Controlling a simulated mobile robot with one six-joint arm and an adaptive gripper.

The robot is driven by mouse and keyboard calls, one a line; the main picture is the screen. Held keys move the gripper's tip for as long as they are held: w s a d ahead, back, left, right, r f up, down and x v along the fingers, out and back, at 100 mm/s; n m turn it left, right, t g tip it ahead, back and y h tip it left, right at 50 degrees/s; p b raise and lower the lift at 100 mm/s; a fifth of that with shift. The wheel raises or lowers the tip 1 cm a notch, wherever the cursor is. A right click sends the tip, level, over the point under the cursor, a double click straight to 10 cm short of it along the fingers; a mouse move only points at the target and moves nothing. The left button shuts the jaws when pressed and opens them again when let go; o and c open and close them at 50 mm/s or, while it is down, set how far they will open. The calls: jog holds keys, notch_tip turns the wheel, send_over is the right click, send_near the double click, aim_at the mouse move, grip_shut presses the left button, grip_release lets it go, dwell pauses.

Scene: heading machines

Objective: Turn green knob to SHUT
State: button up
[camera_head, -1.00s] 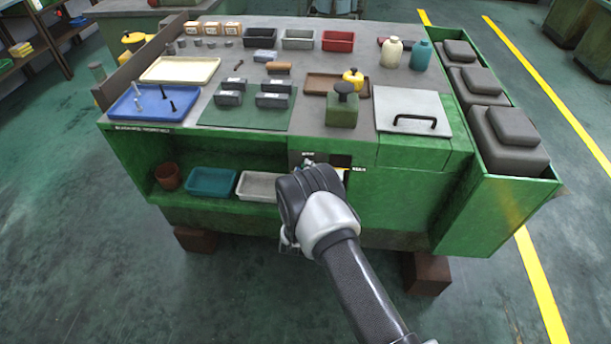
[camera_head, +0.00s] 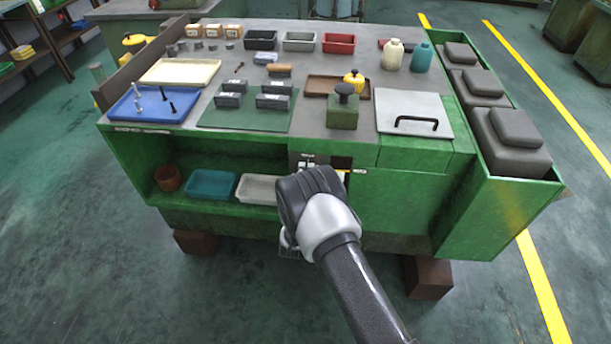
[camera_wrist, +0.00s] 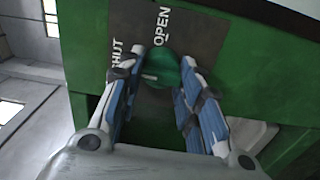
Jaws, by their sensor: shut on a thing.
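The green knob (camera_wrist: 165,70) shows in the wrist view on a dark label plate (camera_wrist: 194,38) with the words OPEN (camera_wrist: 163,28) and SHUT (camera_wrist: 117,55). A short pale mark (camera_wrist: 149,77) shows on the knob's left side, on the side of SHUT; its exact setting is hard to read. My gripper (camera_wrist: 162,62) is shut on the knob, one blue-padded finger on each side. In the head view my dark wrist (camera_head: 312,195) is at the front of the green bench (camera_head: 400,195) and hides the knob and fingertips.
The bench top carries a blue tray (camera_head: 125,110), a green mat (camera_head: 218,118), a block with a dark knob (camera_head: 343,112) and a lid with a black handle (camera_head: 412,105). Bins (camera_head: 191,184) stand on the open shelf left of my wrist. Floor in front is clear.

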dwell(0.4)
jog(key=o, duration=1.1)
jog(key=shift+c, duration=0.2)
jog(key=s, duration=1.2)
jog(key=shift+a, duration=0.2)
